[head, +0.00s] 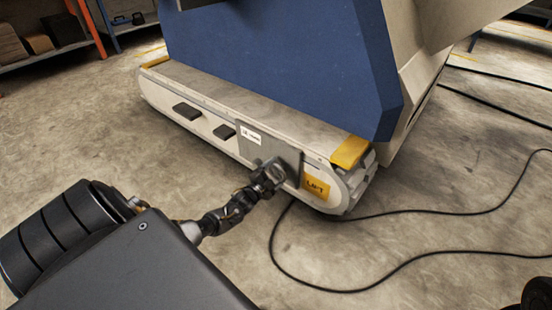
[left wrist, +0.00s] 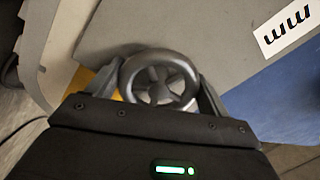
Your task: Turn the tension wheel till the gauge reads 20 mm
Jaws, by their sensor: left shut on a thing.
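The tension wheel (left wrist: 158,82) is a grey spoked handwheel, seen face-on in the left wrist view. My left gripper (left wrist: 160,88) is shut on it, with one finger on each side of the rim. In the head view my left gripper (head: 270,175) reaches the grey plate (head: 245,143) on the side of the low cream base, and the wheel is mostly hidden there. A white label (left wrist: 285,32) with "mm" lettering shows in the left wrist view, and a small white label (head: 251,135) sits on the plate in the head view. No gauge reading is legible. My right gripper is not in view.
A big blue machine body (head: 280,60) stands on the cream base (head: 190,120), which has yellow end caps and a yellow label (head: 317,187). A black cable (head: 420,255) loops over the concrete floor at right. Orange-framed shelves (head: 95,28) stand at the far left.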

